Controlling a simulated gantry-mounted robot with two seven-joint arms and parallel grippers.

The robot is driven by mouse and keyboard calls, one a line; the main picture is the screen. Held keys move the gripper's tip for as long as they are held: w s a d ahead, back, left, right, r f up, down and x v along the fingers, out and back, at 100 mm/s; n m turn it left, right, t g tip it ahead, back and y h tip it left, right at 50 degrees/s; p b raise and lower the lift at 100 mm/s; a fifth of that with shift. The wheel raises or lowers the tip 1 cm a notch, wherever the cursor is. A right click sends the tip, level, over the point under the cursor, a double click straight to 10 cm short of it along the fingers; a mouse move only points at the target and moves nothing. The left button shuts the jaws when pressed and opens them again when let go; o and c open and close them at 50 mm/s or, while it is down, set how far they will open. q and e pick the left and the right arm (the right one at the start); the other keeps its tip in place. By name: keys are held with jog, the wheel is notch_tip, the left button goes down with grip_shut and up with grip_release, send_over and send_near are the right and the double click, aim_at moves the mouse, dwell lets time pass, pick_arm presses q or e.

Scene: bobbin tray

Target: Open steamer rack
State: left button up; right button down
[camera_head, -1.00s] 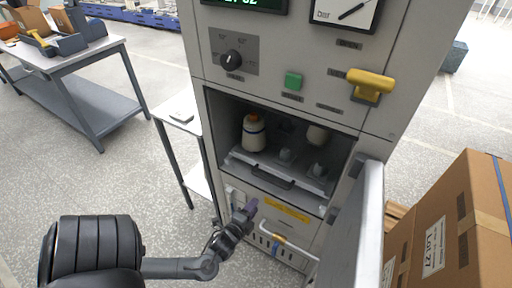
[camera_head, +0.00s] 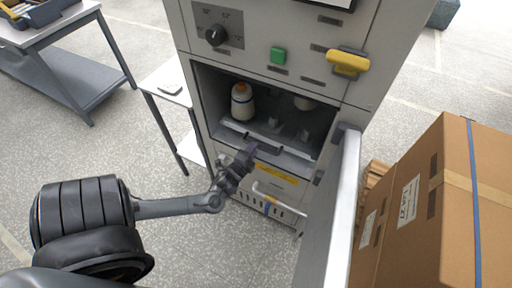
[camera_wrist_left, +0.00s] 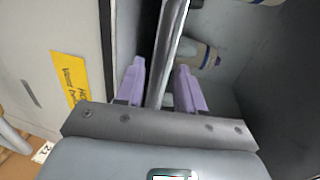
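The steamer rack (camera_head: 234,126) is a light tray inside the open chamber of the grey steamer cabinet. It has a dark handle on its front and carries bobbins, including a white one with an orange tip (camera_head: 242,102). My left gripper (camera_head: 250,153) is at the rack's front, near the handle. In the left wrist view its two purple fingers (camera_wrist_left: 160,85) are apart, one on each side of a metal bar or edge (camera_wrist_left: 168,45) at the rack front. Contact with it cannot be told. A bobbin (camera_wrist_left: 203,54) lies beyond. My right gripper is out of view.
The steamer door (camera_head: 335,215) stands open to the right of the chamber. A cardboard box (camera_head: 425,215) is right of the door. A yellow handle (camera_head: 348,62) and green button (camera_head: 278,55) are above the chamber. A small side table (camera_head: 170,85) stands left.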

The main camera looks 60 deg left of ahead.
pick_arm(q)
jog(key=shift+b+x, duration=0.35)
jog(key=shift+x, duration=1.4)
grip_shut()
